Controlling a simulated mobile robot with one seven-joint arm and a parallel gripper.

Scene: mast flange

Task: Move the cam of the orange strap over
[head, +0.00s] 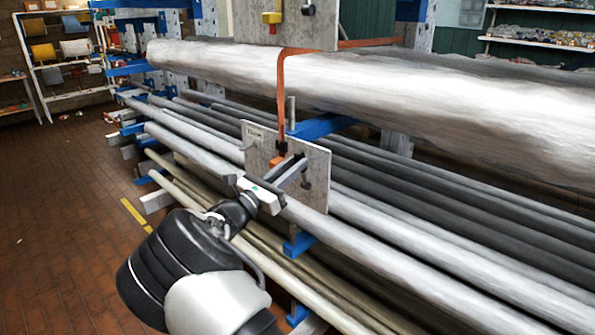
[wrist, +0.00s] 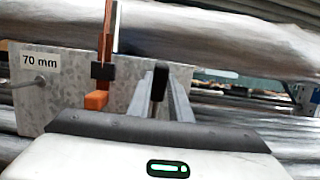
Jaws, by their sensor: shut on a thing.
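The orange strap (head: 281,85) crosses the large upper pole and hangs down to the grey plate (head: 315,185) marked 70 mm. At its lower end is a black piece (wrist: 103,71) with an orange block (wrist: 96,101) below it, seemingly the strap's cam; the block also shows in the head view (head: 277,161). My gripper (head: 297,172) is at the plate, right of the orange block. In the wrist view its two fingers (wrist: 163,98) flank a dark upright piece (wrist: 160,75), apparently shut on it. Its lower end and its link to the strap are hidden.
A bare pin (wrist: 28,82) sticks out at the plate's left side. An upper plate (head: 290,25) carries a yellow piece (head: 272,17) and a red one. Long grey poles (head: 400,225) lie close below on blue rack arms. The brick floor at left is open.

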